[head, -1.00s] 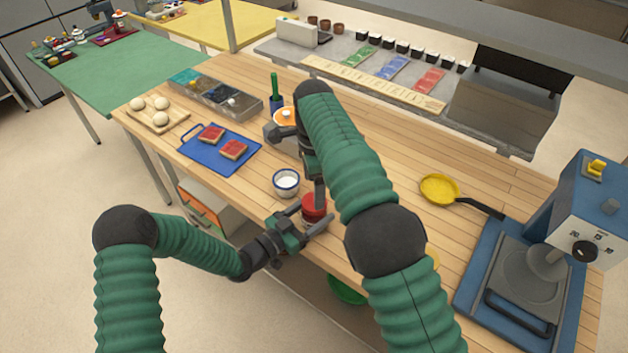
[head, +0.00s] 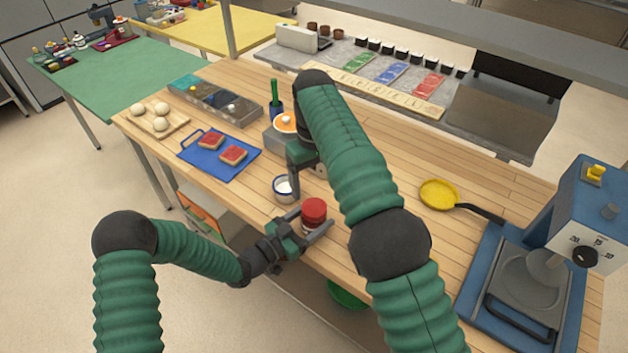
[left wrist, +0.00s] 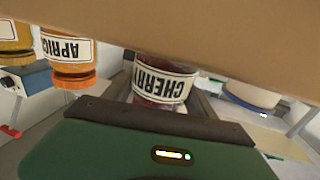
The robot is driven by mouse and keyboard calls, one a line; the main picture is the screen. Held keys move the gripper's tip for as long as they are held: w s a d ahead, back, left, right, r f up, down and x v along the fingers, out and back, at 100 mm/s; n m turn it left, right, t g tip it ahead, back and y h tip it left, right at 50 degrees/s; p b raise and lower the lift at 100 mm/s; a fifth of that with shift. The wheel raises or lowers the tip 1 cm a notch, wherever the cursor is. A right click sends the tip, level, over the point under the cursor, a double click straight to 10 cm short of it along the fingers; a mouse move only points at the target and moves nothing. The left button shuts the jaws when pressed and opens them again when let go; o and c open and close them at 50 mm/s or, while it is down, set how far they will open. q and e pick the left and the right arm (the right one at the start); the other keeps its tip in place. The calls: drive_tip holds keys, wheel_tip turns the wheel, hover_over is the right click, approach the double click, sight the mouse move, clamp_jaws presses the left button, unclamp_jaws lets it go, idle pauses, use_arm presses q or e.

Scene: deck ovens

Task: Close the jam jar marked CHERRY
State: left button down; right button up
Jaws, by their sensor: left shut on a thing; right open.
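The CHERRY jar (head: 313,228) stands upright near the table's front edge, with a red lid (head: 314,208) on its top. I cannot tell how tight the lid is. My left gripper (head: 310,224) is shut around the jar's body from the front left. In the left wrist view the CHERRY label (left wrist: 165,79) appears upside down between the fingers, and my gripper hides part of the jar. My right gripper (head: 292,190) points down, open, behind and left of the jar, over the white-and-blue bowl (head: 281,191), apart from the lid.
An APRICOT jar (left wrist: 68,52) with an orange lid stands near the CHERRY jar in the left wrist view. A blue board (head: 218,160) with bread slices lies left, a yellow pan (head: 440,193) right. My right arm hides part of the table.

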sight(314, 207)
drive_tip(key=shift+f, duration=0.1)
wheel_tip(314, 207, down, 8)
drive_tip(key=shift+r, duration=0.1)
drive_tip(key=c, duration=1.5)
drive_tip(key=o, duration=1.6)
drive_tip(key=shift+o, duration=0.2)
drive_tip(key=shift+r, duration=0.1)
wheel_tip(314, 207, up, 12)
drive_tip(key=shift+w, duration=0.1)
use_arm(q)
drive_tip(key=shift+c, duration=1.1)
unclamp_jaws()
use_arm(e)
drive_tip(key=shift+a+f, duration=0.1)
drive_tip(key=shift+f, duration=0.1)
